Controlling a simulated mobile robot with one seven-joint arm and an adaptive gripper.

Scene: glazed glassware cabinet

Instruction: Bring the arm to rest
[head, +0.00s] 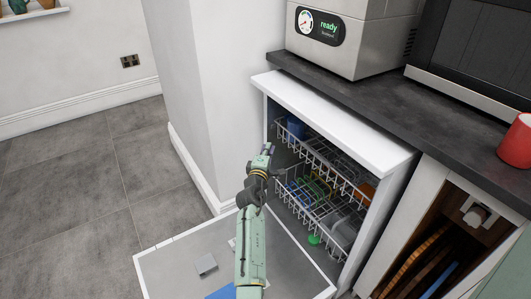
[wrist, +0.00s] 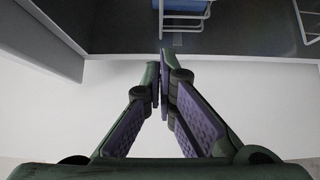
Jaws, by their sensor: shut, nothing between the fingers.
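My gripper (wrist: 158,75) is shut and empty, its two fingertips together in the middle of the wrist view. In the head view my arm reaches up from the bottom edge, over the open dishwasher door (head: 180,262), and ends in front of the left side of the dishwasher opening. The fingers are hard to make out there. In the wrist view a pale surface lies beneath the fingers, with the dark interior and part of a wire rack (wrist: 186,22) beyond their tips.
The dishwasher holds an upper rack (head: 325,160) and a lower rack (head: 315,207) with dishes. The worktop (head: 385,118) above carries a steel appliance (head: 345,55) and a red mug (head: 516,142). A white wall (head: 195,90) stands to the left. Open tiled floor (head: 75,195) lies further left.

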